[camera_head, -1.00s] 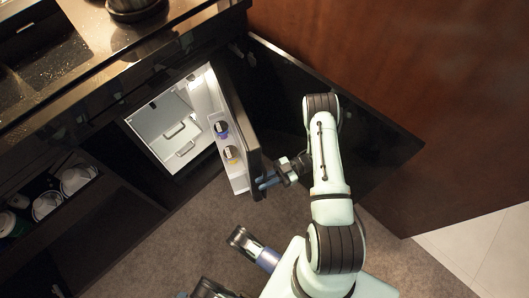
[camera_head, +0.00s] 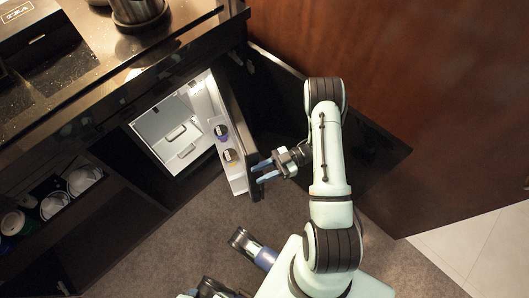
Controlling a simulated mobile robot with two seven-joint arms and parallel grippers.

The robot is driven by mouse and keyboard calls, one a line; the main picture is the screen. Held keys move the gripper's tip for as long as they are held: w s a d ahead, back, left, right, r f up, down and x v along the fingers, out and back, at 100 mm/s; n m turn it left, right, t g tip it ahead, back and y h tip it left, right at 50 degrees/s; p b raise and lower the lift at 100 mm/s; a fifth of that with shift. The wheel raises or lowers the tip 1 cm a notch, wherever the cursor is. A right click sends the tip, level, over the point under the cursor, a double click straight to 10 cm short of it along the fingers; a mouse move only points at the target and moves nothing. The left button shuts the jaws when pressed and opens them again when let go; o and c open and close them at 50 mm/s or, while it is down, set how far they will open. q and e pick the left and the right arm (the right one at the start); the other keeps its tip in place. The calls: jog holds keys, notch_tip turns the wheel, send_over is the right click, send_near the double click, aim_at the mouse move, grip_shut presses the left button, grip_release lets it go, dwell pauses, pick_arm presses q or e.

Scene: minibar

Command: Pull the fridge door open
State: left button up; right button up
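The fridge door (camera_head: 232,140) stands open, swung out to the right. Its white inner side carries shelves with a couple of small bottles. The lit fridge interior (camera_head: 172,130) shows a grey compartment with a handle. My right gripper (camera_head: 262,173) is by the outer edge of the fridge door, its blue fingers apart and pointing left at the edge. Whether the fingers touch the door I cannot tell.
A dark cabinet door (camera_head: 370,150) stands open behind my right arm. The counter (camera_head: 100,45) with a metal container (camera_head: 138,10) is above the fridge. An open shelf with white cups (camera_head: 84,179) is at left. Carpet (camera_head: 190,235) in front of the fridge is clear.

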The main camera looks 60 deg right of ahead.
pick_arm(q)
jog(key=s+d+r+g+p, duration=0.1)
jog(key=s+d+r+p, duration=0.1)
jog(key=s+r, duration=0.1)
jog(key=shift+s+r+h, duration=0.2)
jog(key=shift+s+h, duration=0.1)
jog(key=shift+s, duration=0.45)
pick_arm(e)
notch_tip(320, 180, up, 9)
jog(key=shift+c, duration=0.3)
